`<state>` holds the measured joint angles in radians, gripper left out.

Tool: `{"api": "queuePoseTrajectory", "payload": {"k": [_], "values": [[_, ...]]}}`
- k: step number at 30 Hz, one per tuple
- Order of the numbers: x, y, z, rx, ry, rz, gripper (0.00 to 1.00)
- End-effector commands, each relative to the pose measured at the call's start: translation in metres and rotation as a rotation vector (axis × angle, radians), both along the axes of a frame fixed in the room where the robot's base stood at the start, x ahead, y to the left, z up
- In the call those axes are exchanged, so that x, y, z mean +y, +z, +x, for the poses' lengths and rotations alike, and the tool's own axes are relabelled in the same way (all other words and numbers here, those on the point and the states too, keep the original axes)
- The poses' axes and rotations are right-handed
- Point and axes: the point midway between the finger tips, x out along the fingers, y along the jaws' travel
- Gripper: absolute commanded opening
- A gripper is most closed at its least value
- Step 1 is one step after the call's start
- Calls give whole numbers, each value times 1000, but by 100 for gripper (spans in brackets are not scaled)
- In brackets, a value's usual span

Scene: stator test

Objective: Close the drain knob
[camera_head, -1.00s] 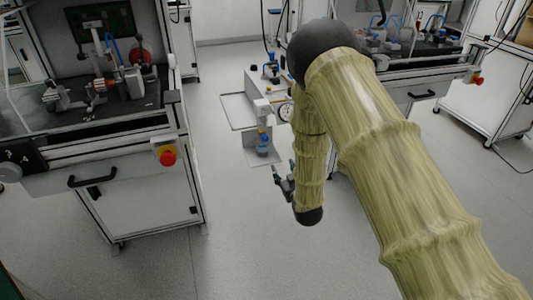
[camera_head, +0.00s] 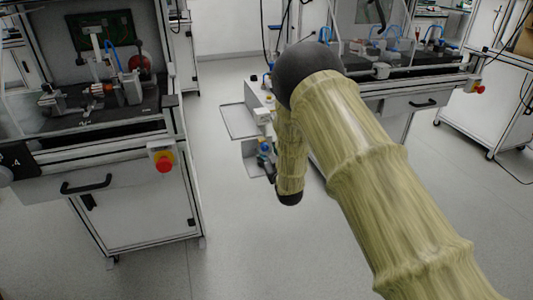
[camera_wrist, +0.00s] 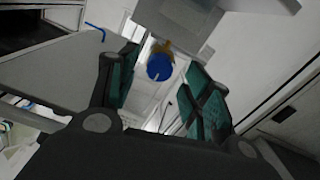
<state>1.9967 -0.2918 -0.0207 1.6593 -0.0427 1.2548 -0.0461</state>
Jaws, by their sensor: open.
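The drain knob (camera_wrist: 159,67) is a round blue knob under a brass fitting (camera_wrist: 162,47), below a grey unit in the wrist view. My gripper (camera_wrist: 163,62) is open, its two green-padded fingers to the left and right of the knob in the picture. The knob appears between the fingertips; I cannot tell how far beyond them it is, and no contact shows. In the head view, a small blue part (camera_head: 264,148) shows on the white unit, and my dark gripper (camera_head: 268,168) is just below it, partly hidden by my arm.
The white unit (camera_head: 258,97) has a grey side plate (camera_head: 238,122) at its left. A bench (camera_head: 130,215) with a red button (camera_head: 164,162) stands at left. Another bench (camera_head: 400,103) stands behind my arm at right. The floor between is clear.

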Motion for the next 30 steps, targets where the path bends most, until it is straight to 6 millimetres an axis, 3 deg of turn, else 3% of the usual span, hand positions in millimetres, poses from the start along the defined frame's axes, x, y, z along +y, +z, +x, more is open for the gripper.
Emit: {"api": "queuePoseTrajectory", "payload": {"k": [6, 16, 24, 30], "values": [[5, 0, 15, 0, 0, 0, 49], [5, 0, 17, 1, 0, 1, 49], [5, 0, 16, 1, 0, 1, 3], [5, 0, 17, 3, 0, 7, 3]]}}
